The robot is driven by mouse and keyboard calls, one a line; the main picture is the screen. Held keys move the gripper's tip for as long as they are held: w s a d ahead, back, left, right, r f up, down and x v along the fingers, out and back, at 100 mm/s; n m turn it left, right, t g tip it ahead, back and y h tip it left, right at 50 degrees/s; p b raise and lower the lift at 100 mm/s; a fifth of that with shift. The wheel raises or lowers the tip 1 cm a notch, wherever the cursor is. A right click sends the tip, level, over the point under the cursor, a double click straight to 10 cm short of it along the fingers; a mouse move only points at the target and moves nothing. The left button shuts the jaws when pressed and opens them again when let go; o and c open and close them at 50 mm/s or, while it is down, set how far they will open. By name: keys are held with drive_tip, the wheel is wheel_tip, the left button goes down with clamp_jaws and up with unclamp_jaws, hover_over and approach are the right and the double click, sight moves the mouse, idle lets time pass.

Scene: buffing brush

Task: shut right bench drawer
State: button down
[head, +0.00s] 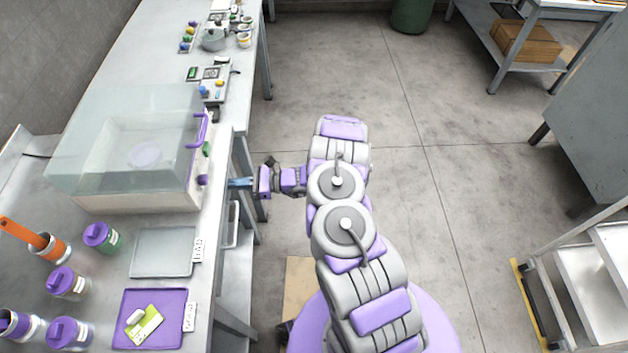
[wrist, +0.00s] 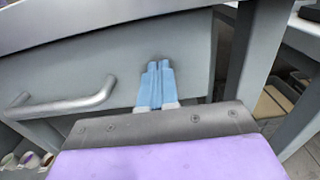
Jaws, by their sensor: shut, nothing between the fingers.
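My gripper (wrist: 158,85) is shut and empty, its two light-blue fingers side by side against or just before a grey drawer front (wrist: 110,55). The drawer front sits under the bench top's edge; its silver bar handle (wrist: 65,103) is left of my fingers. I cannot tell whether the fingertips touch the panel, or whether any gap is left behind it. In the head view my gripper (head: 240,184) reaches left to the bench's right side, beside the clear-lidded box. The bench edge hides most of the drawer there.
A grey bench leg (wrist: 248,60) stands just right of the drawer front. On the bench top are the clear-lidded box (head: 130,150), a grey tray (head: 162,252), a purple tray (head: 150,318) and several purple-lidded jars. The floor (head: 440,200) right of my arm is clear.

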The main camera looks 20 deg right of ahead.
drive_tip(key=shift+w+a+r, duration=0.1)
drive_tip(key=shift+w, duration=0.05)
drive_tip(key=shift+a, duration=0.1)
idle(0.3)
drive_tip(key=p+v, duration=0.3)
drive_tip(key=v, duration=1.1)
drive_tip(key=shift+w, duration=0.1)
